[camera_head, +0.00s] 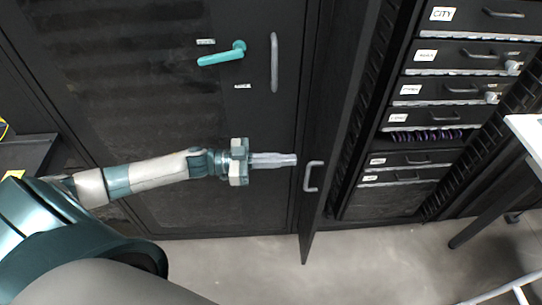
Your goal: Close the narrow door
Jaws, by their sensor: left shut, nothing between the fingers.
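The narrow door (331,105) is a tall dark panel that stands open, seen at a steep angle in the head view. It has a light grey bar handle (308,176) low on its face. My left gripper (295,160) comes in from the left and is shut, with nothing held. Its fingertips are close to the left side of the narrow door's handle; I cannot tell whether they touch it. My right gripper is not in view.
Left of the narrow door is a wide dark door (180,100) with a teal lever (222,54) and a grey bar handle (274,62). An open rack with labelled drawers (455,90) is on the right. A white-topped table (527,135) stands at the right edge. Grey floor (380,265) is clear in front.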

